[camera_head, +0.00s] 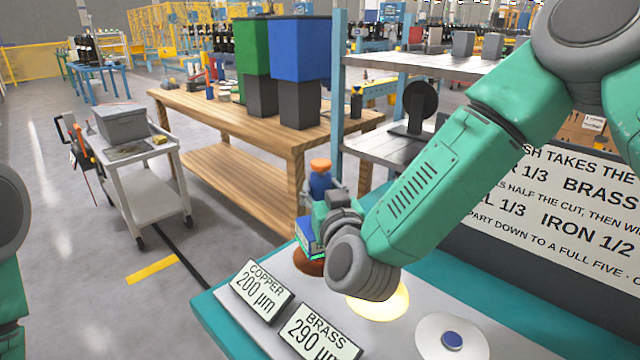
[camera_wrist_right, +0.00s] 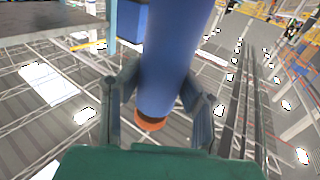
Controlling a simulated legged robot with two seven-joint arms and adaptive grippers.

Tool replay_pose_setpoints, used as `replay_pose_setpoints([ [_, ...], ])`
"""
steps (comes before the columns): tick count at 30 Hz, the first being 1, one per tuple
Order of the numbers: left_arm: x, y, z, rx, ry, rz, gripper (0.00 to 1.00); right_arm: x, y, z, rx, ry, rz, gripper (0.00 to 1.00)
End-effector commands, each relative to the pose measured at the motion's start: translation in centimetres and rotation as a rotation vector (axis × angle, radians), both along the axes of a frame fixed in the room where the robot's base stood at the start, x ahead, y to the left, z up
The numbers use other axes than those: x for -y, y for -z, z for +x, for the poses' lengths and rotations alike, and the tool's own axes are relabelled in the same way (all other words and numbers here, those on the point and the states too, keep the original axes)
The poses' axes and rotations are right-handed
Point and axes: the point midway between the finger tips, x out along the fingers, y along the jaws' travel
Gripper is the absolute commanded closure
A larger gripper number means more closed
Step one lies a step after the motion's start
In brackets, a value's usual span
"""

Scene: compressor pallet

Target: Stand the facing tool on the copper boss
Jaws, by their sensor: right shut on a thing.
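The facing tool (camera_head: 320,184), a blue cylinder with an orange end, is upright in the head view. My right gripper (camera_head: 322,200) is shut on it. In the right wrist view the tool's blue body (camera_wrist_right: 172,60) runs between the two fingers (camera_wrist_right: 160,105), with its orange end below. The copper boss (camera_head: 307,264), a reddish-brown disc, lies under and just left of my right wrist, partly hidden by the gripper. My left gripper is out of view.
A COPPER 200 µm card (camera_head: 262,290) and a BRASS 290 µm card (camera_head: 320,335) stand along the bench's front. A yellow, brass-coloured disc (camera_head: 380,303) lies under my right forearm. A pale disc with a blue centre (camera_head: 452,340) is further right. A lettered board (camera_head: 560,210) stands behind.

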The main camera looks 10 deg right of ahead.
Motion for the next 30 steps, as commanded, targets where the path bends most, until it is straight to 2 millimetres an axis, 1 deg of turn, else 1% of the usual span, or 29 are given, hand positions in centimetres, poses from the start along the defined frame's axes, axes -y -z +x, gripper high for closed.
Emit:
replay_pose_setpoints([
  [7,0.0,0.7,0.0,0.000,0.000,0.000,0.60,-0.1,2.8,0.1,0.005,0.000,0.002,1.00],
  [18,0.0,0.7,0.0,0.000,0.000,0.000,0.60,-0.1,3.1,0.1,0.007,-0.001,0.001,1.00],
  [19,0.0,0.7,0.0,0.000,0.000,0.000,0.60,0.0,3.4,0.0,-0.002,-0.001,0.000,0.59],
  [20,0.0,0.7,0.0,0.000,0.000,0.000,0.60,0.0,3.4,0.0,-0.002,-0.001,0.000,0.49],
  [30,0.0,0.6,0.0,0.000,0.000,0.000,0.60,0.0,3.3,0.1,-0.002,-0.001,0.000,0.49],
])
